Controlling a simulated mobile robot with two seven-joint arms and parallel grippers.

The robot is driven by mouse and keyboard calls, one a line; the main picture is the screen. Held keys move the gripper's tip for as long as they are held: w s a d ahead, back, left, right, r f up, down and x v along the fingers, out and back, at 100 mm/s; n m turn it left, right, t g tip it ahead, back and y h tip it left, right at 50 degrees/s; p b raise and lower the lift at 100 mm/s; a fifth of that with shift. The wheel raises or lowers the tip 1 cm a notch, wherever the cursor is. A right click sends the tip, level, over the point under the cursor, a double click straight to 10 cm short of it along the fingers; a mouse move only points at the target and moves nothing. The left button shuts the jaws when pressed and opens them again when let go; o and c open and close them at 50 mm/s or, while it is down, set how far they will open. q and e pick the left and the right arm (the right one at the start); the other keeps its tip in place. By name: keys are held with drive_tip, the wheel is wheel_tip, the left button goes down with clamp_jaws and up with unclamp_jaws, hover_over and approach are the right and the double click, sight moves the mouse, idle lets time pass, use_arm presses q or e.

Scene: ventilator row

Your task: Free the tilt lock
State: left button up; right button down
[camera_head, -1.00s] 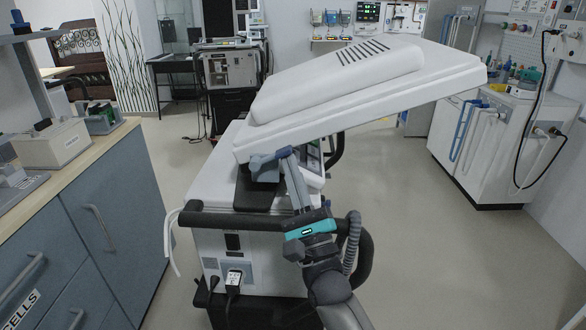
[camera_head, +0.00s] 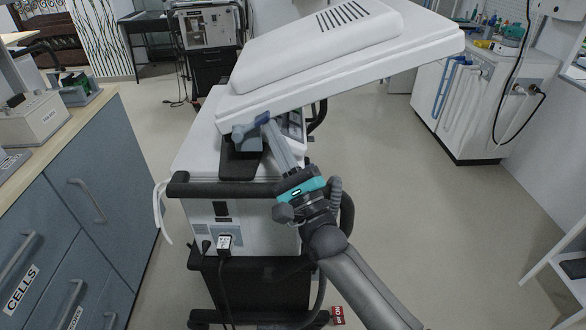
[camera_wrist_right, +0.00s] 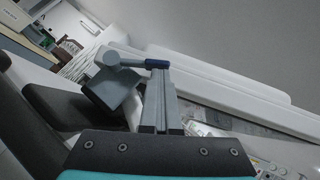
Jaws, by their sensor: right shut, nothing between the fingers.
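The white screen unit (camera_head: 330,60) leans tilted above the ventilator body (camera_head: 205,140). Under its lower left edge sits a grey tilt joint (camera_head: 247,140) with a small blue lever (camera_head: 262,118). In the wrist view the joint (camera_wrist_right: 112,85) has a round knob, and the blue lever (camera_wrist_right: 145,63) runs right from it to the fingertips. My right gripper (camera_head: 268,126) is shut, its fingers reaching up to the lever's end; in the wrist view its fingertips (camera_wrist_right: 158,72) are at the lever. I cannot tell whether they touch. My left gripper is out of view.
A black handle bar (camera_head: 220,190) crosses the ventilator's near side, with a plug and cable (camera_head: 224,243) below. A blue cabinet (camera_head: 80,200) with a worktop stands left. A white cart (camera_head: 470,110) stands right.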

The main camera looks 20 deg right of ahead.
drive_tip(key=v, duration=1.5)
drive_tip(key=shift+b, duration=0.3)
